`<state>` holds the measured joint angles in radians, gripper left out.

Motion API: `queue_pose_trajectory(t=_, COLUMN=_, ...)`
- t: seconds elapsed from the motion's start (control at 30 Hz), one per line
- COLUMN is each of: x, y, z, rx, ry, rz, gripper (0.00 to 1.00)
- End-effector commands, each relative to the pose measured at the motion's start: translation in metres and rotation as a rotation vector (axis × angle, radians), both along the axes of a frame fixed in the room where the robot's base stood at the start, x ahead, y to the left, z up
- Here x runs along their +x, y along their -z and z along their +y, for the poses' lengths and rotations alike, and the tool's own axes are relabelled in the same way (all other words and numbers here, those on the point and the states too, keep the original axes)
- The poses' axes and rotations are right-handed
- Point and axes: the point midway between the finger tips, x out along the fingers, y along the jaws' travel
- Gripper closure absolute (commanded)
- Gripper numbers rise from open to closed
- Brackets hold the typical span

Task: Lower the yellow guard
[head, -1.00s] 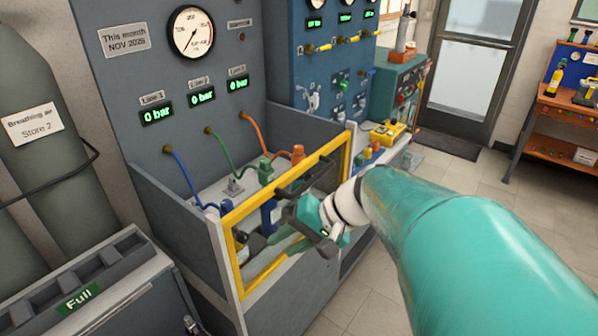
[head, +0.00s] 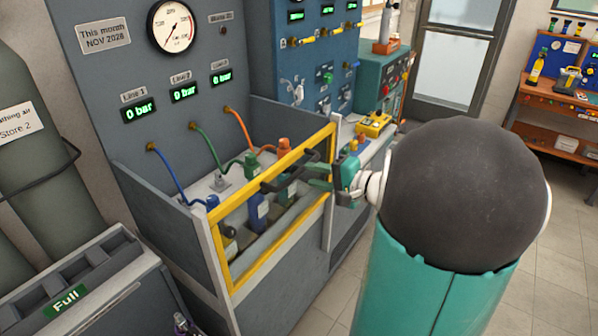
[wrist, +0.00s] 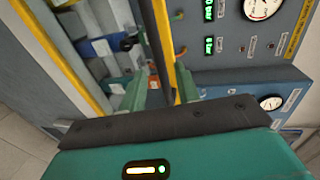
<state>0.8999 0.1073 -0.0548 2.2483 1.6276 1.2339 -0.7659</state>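The yellow guard (head: 262,178), a clear panel in a yellow frame, stands raised across the front of the test bench. Its dark handle (head: 275,186) runs along the top rail. My gripper (head: 312,176) is at the right end of this handle, with its fingers pointing left toward the bench. In the wrist view, the two green fingers (wrist: 160,90) stand apart on either side of a dark bar and the yellow frame (wrist: 164,25). The gripper looks open; I cannot tell whether a finger touches the handle.
Behind the guard, blue, green and orange hoses (head: 237,125) run to fittings in the bench bay. The line displays (head: 184,93) read 0 bar. A grey case labelled Full (head: 85,275) stands at the left front. Floor at the right is clear.

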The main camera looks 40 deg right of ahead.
Motion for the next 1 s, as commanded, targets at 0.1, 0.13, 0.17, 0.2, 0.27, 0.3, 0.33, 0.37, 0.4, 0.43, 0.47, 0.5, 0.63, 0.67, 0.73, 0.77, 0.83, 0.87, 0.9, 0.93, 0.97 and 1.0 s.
queue_pose_trajectory(t=0.1, x=0.022, y=0.005, z=0.008, rx=0.001, ry=-0.003, rz=0.001, gripper=0.68)
queue_pose_trajectory(t=0.13, x=0.026, y=0.006, z=0.009, rx=0.001, ry=-0.002, rz=0.001, gripper=0.68)
queue_pose_trajectory(t=0.17, x=0.031, y=0.007, z=0.011, rx=0.001, ry=-0.002, rz=0.000, gripper=0.68)
queue_pose_trajectory(t=0.2, x=0.036, y=0.008, z=0.013, rx=0.001, ry=-0.003, rz=0.001, gripper=0.68)
queue_pose_trajectory(t=0.27, x=0.042, y=0.010, z=0.015, rx=0.000, ry=-0.002, rz=0.002, gripper=0.68)
queue_pose_trajectory(t=0.3, x=0.045, y=0.010, z=0.016, rx=0.000, ry=-0.001, rz=0.001, gripper=0.68)
queue_pose_trajectory(t=0.33, x=0.047, y=0.010, z=0.016, rx=0.000, ry=-0.001, rz=0.000, gripper=0.68)
queue_pose_trajectory(t=0.37, x=0.048, y=0.010, z=0.017, rx=-0.001, ry=-0.001, rz=0.000, gripper=0.68)
queue_pose_trajectory(t=0.4, x=0.050, y=0.010, z=0.017, rx=-0.001, ry=-0.001, rz=0.000, gripper=0.68)
queue_pose_trajectory(t=0.43, x=0.050, y=0.011, z=0.017, rx=-0.001, ry=0.000, rz=0.000, gripper=0.68)
queue_pose_trajectory(t=0.47, x=0.051, y=0.011, z=0.018, rx=-0.001, ry=0.000, rz=0.001, gripper=0.68)
queue_pose_trajectory(t=0.5, x=0.051, y=0.011, z=0.018, rx=-0.001, ry=0.000, rz=0.001, gripper=0.68)
queue_pose_trajectory(t=0.63, x=0.051, y=0.011, z=0.018, rx=-0.001, ry=0.000, rz=0.001, gripper=0.68)
queue_pose_trajectory(t=0.67, x=0.051, y=0.011, z=0.018, rx=-0.001, ry=0.000, rz=0.001, gripper=0.68)
queue_pose_trajectory(t=0.73, x=0.050, y=0.011, z=0.018, rx=-0.001, ry=0.000, rz=0.001, gripper=0.82)
queue_pose_trajectory(t=0.77, x=0.050, y=0.011, z=0.018, rx=-0.001, ry=0.000, rz=0.001, gripper=0.88)
queue_pose_trajectory(t=0.83, x=0.050, y=0.011, z=0.018, rx=0.000, ry=0.000, rz=0.001, gripper=1.00)
queue_pose_trajectory(t=0.87, x=0.050, y=0.011, z=0.018, rx=-0.001, ry=0.000, rz=0.001, gripper=1.00)
queue_pose_trajectory(t=0.9, x=0.050, y=0.011, z=0.018, rx=0.000, ry=0.000, rz=0.001, gripper=1.00)
queue_pose_trajectory(t=0.93, x=0.050, y=0.011, z=0.018, rx=0.000, ry=0.000, rz=0.001, gripper=1.00)
queue_pose_trajectory(t=0.97, x=0.050, y=0.011, z=0.018, rx=0.000, ry=0.000, rz=0.001, gripper=1.00)
queue_pose_trajectory(t=1.0, x=0.050, y=0.011, z=0.018, rx=0.000, ry=0.000, rz=0.001, gripper=1.00)
